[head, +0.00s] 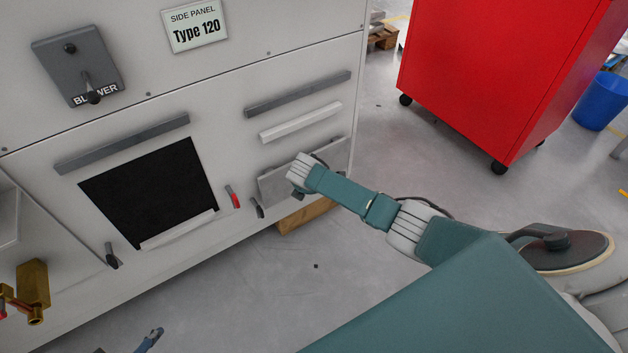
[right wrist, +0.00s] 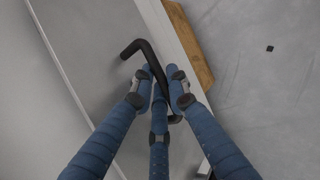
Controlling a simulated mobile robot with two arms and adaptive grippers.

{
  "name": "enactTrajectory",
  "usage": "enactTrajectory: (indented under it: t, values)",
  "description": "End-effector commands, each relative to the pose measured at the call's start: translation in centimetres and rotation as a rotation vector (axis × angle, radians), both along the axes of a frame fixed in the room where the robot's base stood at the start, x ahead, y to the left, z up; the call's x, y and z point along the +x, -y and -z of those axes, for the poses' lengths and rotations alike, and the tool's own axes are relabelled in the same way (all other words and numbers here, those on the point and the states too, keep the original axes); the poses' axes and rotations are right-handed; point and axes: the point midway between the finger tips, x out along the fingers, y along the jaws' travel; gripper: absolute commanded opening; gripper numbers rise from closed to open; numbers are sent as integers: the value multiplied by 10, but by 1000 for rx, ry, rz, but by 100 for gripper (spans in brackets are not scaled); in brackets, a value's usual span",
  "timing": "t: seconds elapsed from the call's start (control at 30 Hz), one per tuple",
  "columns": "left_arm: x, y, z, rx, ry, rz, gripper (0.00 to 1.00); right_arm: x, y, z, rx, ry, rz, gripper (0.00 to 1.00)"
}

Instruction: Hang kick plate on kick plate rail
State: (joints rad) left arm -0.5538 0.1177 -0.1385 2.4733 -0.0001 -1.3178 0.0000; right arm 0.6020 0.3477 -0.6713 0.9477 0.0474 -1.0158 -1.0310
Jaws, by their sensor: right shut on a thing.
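The kick plate appears to be the flat grey plate (head: 330,160) low on the right of the white side panel, partly hidden by my right arm. It also shows in the right wrist view (right wrist: 95,40), with a bent black handle (right wrist: 132,48). My right gripper (right wrist: 160,78) is closed around this handle; in the head view its fingers are mostly hidden behind my wrist. Above the plate are a white strip (head: 300,122) and a dark grey bar (head: 297,94); I cannot tell which is the rail. A blue fingertip of my left gripper (head: 150,340) shows at the bottom edge.
A wooden block (head: 305,216) lies on the floor below the plate. A black opening (head: 150,190) with small levers (head: 235,196) beside it is to the left. A red wheeled cabinet (head: 500,75) stands right, with a blue bin (head: 602,101) beyond.

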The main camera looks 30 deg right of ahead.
Motion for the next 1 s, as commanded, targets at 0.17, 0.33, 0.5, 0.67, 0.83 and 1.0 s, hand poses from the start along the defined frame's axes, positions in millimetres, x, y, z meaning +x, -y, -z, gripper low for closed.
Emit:
enactTrajectory:
  t: [0.17, 0.33, 0.5, 0.67, 0.83, 1.0]
  values:
    - [-4, -1, 2, 3, -16, -2, 40, 10, -5, -10, 6, 28, -10, 0]
    - [-4, -2, 2, 3, -18, -2, 40, 10, -5, -10, 7, 28, -11, 0]
    - [-4, -2, 2, 3, -18, -2, 40, 10, -5, -10, 7, 28, -11, 0]
    - [-3, -1, 2, 2, -11, -2, 40, 10, -6, -9, 7, 27, -10, 0]
    - [2, 0, 0, -2, 10, 0, 40, 10, -6, -7, 8, 27, -11, 0]
    - [2, 2, 0, -5, 14, 3, 40, 9, -5, -6, 7, 24, -10, 36]
